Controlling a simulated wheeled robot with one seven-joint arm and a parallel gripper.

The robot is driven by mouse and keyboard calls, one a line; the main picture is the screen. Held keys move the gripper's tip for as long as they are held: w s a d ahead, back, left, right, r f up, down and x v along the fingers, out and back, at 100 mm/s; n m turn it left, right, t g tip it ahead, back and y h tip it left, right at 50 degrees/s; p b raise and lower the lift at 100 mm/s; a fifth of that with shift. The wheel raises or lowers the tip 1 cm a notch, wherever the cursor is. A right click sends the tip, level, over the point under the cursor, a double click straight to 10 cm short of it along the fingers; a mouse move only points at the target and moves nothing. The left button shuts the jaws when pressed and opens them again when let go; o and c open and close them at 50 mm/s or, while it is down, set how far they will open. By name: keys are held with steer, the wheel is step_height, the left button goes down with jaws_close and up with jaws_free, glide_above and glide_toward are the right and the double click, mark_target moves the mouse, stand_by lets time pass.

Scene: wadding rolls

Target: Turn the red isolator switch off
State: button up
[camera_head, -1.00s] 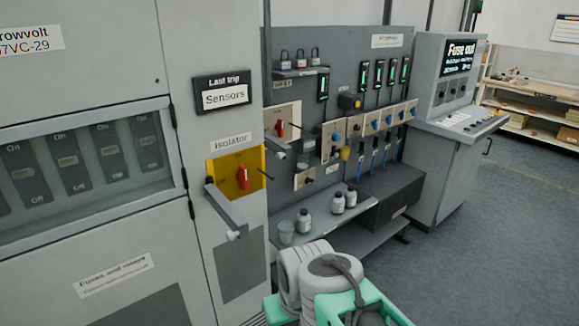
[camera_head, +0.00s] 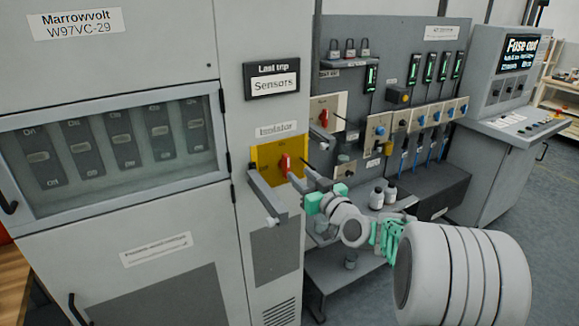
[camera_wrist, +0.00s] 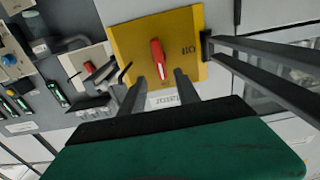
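The isolator switch is a red handle (camera_head: 285,164) on a yellow plate (camera_head: 266,154) on the grey cabinet, under the label "Isolator" (camera_head: 276,129). The handle stands near upright in the head view. My gripper (camera_head: 303,177) is just right of it, its dark fingers pointing at the plate. In the wrist view, which is turned over, the red handle (camera_wrist: 157,58) lies ahead of and between the two parted fingertips of my gripper (camera_wrist: 161,80). The fingers look empty, and I see no contact with the handle. A dark marking beside the handle is hard to read.
A grey bar (camera_head: 266,196) juts out at the plate's lower left, close to my gripper. A second red switch (camera_head: 324,117) sits on a pale plate to the right. Bottles (camera_head: 377,199) stand on the shelf below. Floor is free at the right.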

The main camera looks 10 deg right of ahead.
mark_target(288, 165)
steer(key=p+x, duration=0.2)
steer(key=x, duration=0.5)
steer(key=shift+s+f, duration=0.1)
jaws_close()
stand_by(0.3)
